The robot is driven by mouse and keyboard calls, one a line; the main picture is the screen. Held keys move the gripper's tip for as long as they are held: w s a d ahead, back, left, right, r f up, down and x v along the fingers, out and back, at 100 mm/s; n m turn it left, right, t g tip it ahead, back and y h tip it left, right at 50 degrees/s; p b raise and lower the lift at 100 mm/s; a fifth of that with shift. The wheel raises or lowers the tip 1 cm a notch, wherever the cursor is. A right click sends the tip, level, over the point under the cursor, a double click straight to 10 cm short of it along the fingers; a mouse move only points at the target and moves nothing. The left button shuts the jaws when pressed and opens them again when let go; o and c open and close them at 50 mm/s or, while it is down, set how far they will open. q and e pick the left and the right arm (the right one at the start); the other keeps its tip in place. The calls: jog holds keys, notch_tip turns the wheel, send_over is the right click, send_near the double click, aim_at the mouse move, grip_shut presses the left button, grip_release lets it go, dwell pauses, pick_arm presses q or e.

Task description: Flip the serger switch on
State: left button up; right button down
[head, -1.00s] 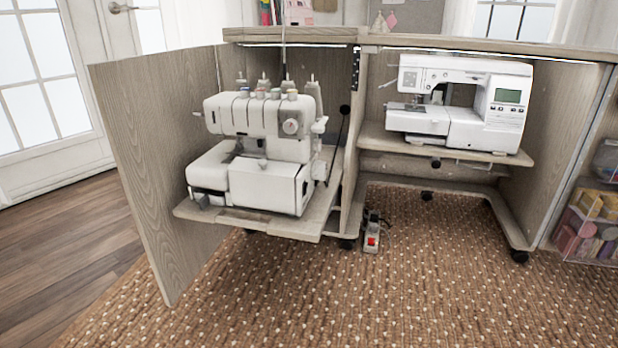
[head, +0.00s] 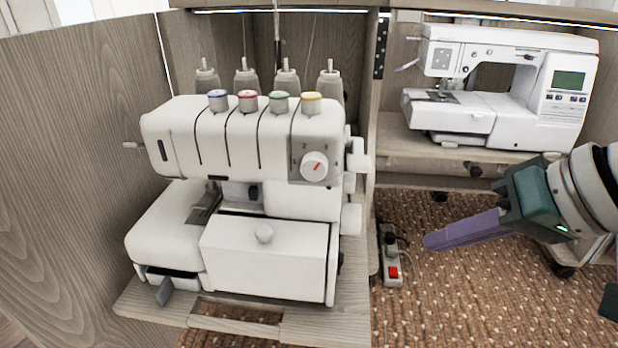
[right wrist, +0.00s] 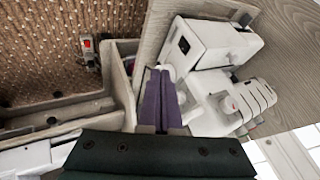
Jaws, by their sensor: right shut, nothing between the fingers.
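The white serger (head: 235,145) stands on a wooden shelf (head: 140,305) left of centre in the head view. It has several coloured tension dials and a large dial on its right end. In the right wrist view the serger (right wrist: 212,45) shows tilted, with a small dark spot on its side that may be the switch (right wrist: 184,45). In the head view that side is mostly turned away. My right gripper (head: 430,241) has purple fingers, shut and empty, to the right of the serger and apart from it. Its fingers also show in the right wrist view (right wrist: 160,75). My left gripper is not in view.
A white sewing machine (head: 510,90) stands on the shelf at the back right. A power strip with a red switch (head: 393,272) lies on the brown carpet (head: 450,310), beyond the serger shelf's right edge. A wooden cabinet door (head: 70,150) stands at the left.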

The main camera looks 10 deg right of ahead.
aim_at(341, 264)
jog(key=b+x, duration=0.3)
jog(key=a+b+x, duration=0.1)
jog(key=b+x, duration=0.2)
jog(key=x, duration=0.1)
jog(key=a+b+x, duration=0.1)
jog(key=b+x, duration=0.2)
jog(key=x, duration=0.1)
jog(key=shift+s+a+r+b, duration=0.15)
jog(key=shift+s+r+b, duration=0.2)
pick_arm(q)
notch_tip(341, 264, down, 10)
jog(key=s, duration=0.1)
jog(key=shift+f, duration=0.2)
pick_arm(e)
jog(key=shift+w+a+r, duration=0.15)
jog(key=shift+a+r, duration=0.1)
jog(key=shift+a, duration=0.3)
